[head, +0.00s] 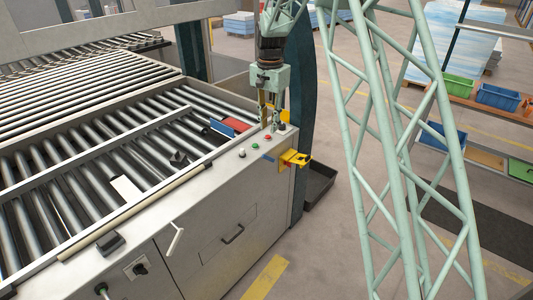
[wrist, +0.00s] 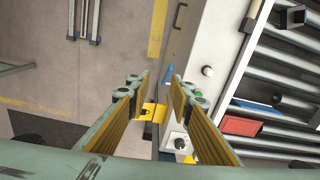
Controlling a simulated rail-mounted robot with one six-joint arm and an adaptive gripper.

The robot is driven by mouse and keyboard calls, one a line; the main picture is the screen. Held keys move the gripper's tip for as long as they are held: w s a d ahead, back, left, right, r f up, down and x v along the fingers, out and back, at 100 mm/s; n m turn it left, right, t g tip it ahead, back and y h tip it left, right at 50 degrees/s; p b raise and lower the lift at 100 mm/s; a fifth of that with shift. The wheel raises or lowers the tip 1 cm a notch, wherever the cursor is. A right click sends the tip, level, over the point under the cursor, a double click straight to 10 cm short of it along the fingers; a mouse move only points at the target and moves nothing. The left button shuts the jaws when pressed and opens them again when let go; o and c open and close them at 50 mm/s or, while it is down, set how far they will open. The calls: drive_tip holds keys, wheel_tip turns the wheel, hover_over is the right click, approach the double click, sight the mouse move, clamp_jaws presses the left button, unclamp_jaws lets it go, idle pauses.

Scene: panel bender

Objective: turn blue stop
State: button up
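A small blue bar (head: 268,158) lies at the front edge of the control ledge. It also shows in the wrist view (wrist: 168,72), just beyond my fingertips. A flat blue piece (head: 221,128) lies beside a red block (head: 236,124) on the rollers; they also show in the wrist view, blue (wrist: 247,104) and red (wrist: 241,125). I cannot tell which blue part is the stop. My gripper (head: 266,124) points down over the ledge corner near the buttons. In the wrist view its fingers (wrist: 160,86) are apart, with nothing between them.
A yellow bracket (head: 292,159) sticks out at the cabinet corner. A dark post (head: 299,110) stands close behind my gripper. The roller bed (head: 70,115) spreads left; open floor lies in front.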

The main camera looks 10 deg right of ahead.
drive_tip(key=w+f+m+p, duration=0.1)
drive_tip(key=w+f+p, duration=0.1)
drive_tip(key=w+f, duration=0.2)
drive_tip(key=shift+w+f, duration=0.35)
drive_tip(key=shift+f, duration=0.55)
drive_tip(key=shift+f, duration=0.2)
drive_tip(key=shift+f+p, duration=1.15)
drive_tip(key=shift+f, duration=5.55)
drive_tip(key=shift+c, duration=0.2)
clamp_jaws()
